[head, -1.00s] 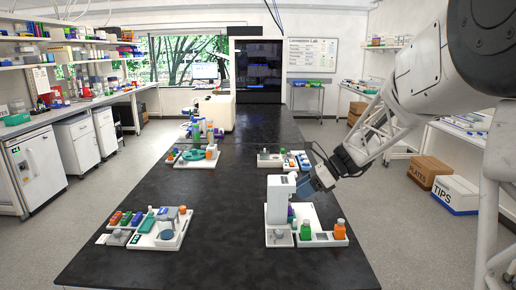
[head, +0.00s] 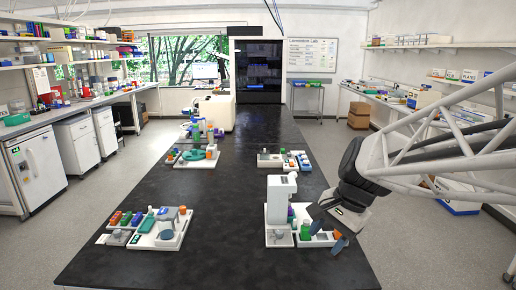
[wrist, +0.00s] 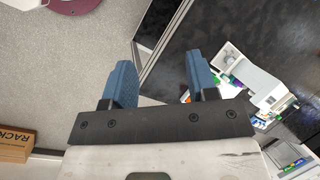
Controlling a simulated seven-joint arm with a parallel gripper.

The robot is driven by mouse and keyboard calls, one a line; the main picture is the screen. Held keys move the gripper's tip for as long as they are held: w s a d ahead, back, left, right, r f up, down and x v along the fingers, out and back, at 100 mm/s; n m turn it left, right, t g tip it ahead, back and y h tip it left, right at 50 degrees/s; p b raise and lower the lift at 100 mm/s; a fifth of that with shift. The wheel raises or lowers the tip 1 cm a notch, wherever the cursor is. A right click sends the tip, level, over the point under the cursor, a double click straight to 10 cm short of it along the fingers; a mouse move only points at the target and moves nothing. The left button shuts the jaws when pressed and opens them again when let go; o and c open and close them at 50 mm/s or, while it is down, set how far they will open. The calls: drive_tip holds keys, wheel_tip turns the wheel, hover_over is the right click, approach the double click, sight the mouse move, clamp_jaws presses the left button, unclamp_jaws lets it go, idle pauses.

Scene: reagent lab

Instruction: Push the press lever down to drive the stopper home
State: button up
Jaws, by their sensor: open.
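The white press (head: 281,200) stands upright on a white tray at the right edge of the black bench. It also shows tilted in the wrist view (wrist: 252,78). I cannot make out its lever or the stopper clearly. My gripper (head: 327,236) is in front and to the right of the press, above the tray's right side and apart from the press column. Its two blue fingers are spread, with nothing between them in the wrist view (wrist: 160,78); the bench edge and floor lie beyond.
A green bottle (head: 305,231) stands on the tray close to my gripper. Another white tray (head: 172,240) with coloured blocks lies at the left of the bench. More stations stand farther back. The bench middle (head: 228,215) is clear.

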drive_tip(key=s+d+f+n+t+h, duration=0.1)
drive_tip(key=s+d+n+h, duration=0.1)
drive_tip(key=s+n, duration=0.2)
drive_tip(key=s+d+f+n+t+h, duration=0.1)
drive_tip(key=s+n, duration=0.3)
drive_tip(key=s, duration=0.7)
drive_tip(key=shift+d+f+n+h, duration=0.35)
drive_tip(key=shift+n+h, duration=0.05)
drive_tip(key=shift+h, duration=0.2)
